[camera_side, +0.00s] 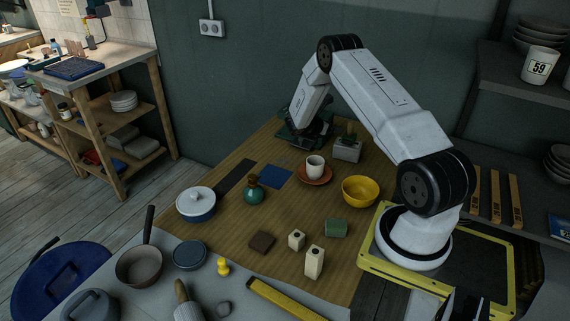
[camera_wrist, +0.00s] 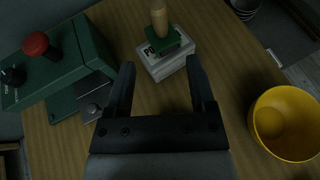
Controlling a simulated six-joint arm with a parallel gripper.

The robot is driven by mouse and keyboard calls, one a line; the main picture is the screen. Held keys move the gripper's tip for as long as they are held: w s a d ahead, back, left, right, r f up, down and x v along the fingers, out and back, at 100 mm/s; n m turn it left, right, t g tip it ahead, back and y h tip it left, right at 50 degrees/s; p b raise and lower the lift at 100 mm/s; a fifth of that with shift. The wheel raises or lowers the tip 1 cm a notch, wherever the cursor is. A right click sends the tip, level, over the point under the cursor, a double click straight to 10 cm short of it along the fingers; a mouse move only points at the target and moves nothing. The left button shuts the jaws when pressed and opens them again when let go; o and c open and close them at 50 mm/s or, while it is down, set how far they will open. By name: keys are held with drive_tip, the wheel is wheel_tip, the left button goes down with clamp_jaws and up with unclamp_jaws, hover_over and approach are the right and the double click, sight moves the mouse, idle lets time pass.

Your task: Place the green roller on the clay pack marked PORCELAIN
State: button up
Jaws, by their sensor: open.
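The green roller (camera_wrist: 172,42), with an upright wooden handle, rests on top of a pale clay pack (camera_wrist: 160,68) in the wrist view. The pack's label begins "PO"; the rest is covered. In the side view, the green roller (camera_side: 348,133) and the pack (camera_side: 347,152) are at the back of the table, left of my arm's upper link. My gripper (camera_wrist: 160,66) is open and empty, its fingers apart on either side of the pack's near edge in the picture. Neither finger visibly grips the roller. In the side view my gripper is dark and hard to make out.
A green machine with a red knob (camera_wrist: 35,43) stands left of my gripper.

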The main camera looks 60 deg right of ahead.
idle(0.5)
drive_tip(key=w+a+r+m+t+y, duration=0.1)
drive_tip(key=a+r+m+t+y, duration=0.15)
drive_tip(key=a, duration=0.95)
drive_tip(key=w+a+r+m+t+y, duration=0.15)
drive_tip(key=a+r+m+y, duration=0.25)
drive_tip(key=a, duration=0.9)
drive_tip(key=s+a+r+m+t+y, duration=0.1)
drive_tip(key=s+a+m+y, duration=0.1)
drive_tip(key=a, duration=0.5)
drive_tip(key=s+a+r+m+t+y, duration=0.1)
drive_tip(key=s+a+r+m+y, duration=0.1)
drive_tip(key=a, duration=0.5)
drive_tip(key=s+a+r+m+t+y, duration=0.1)
drive_tip(key=s+a+r+m+y, duration=0.1)
drive_tip(key=a, duration=0.5)
drive_tip(key=shift+s+a+r+m+t, duration=0.2)
drive_tip(key=shift+s+m+t, duration=0.25)
drive_tip(key=shift+s, duration=0.4)
